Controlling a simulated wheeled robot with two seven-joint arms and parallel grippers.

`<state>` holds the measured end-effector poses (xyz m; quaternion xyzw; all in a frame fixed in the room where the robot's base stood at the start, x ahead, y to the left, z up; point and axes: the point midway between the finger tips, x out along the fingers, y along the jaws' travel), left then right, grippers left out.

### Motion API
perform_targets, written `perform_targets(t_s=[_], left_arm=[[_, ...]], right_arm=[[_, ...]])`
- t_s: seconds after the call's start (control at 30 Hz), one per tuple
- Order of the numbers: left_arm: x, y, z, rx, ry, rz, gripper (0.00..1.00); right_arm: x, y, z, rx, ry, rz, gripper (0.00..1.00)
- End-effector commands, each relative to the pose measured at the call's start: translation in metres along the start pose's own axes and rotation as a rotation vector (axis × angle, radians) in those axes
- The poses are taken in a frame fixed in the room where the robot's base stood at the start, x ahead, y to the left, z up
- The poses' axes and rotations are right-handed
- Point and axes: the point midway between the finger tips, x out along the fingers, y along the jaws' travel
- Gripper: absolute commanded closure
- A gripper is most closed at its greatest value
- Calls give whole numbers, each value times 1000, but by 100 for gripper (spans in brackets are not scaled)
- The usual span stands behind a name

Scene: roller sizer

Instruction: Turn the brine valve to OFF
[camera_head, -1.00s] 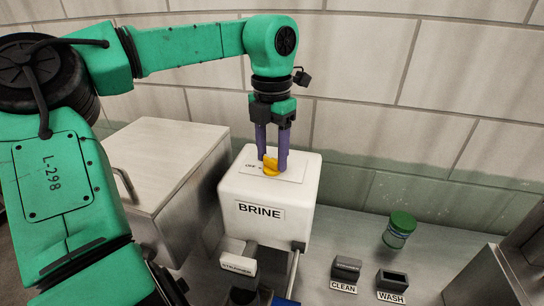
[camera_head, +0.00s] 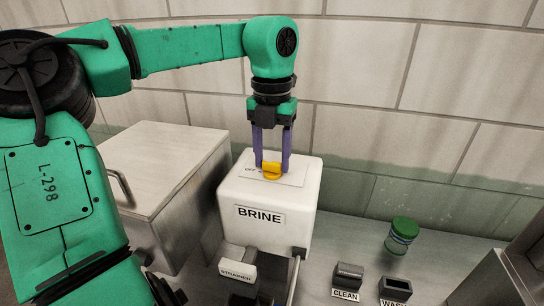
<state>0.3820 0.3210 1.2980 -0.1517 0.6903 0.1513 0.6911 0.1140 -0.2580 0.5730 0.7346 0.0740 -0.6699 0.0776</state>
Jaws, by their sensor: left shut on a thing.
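The brine valve is a yellow handle (camera_head: 271,171) on a pale label plate on top of the white BRINE box (camera_head: 262,235). The plate shows small lettering at the handle's left that looks like OFF; the rest of the plate's markings cannot be read. My left gripper (camera_head: 271,165) points straight down from above, with its two purple fingers on either side of the yellow handle, shut on it. The handle's broad face shows toward me between the fingers. My right gripper is not in view.
A metal box (camera_head: 160,165) with a side handle stands left of the BRINE box. A STRAINER holder (camera_head: 239,262) is in front. A green-lidded jar (camera_head: 402,235) and the CLEAN (camera_head: 348,276) and WASH (camera_head: 396,288) holders stand to the right. A tiled wall rises behind.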

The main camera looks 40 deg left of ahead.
Motion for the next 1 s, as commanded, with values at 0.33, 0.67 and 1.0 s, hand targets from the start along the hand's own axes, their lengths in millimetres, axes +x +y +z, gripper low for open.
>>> perform_targets(t_s=[0.33, 0.67, 1.0], left_arm=[[2, 0, -1, 0, 6, 2, 15], [-9, 1, 1, -3, -1, 3, 15], [-102, 0, 1, -4, -1, 3, 15]], right_arm=[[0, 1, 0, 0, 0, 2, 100], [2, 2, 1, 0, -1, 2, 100], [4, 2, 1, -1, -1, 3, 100]])
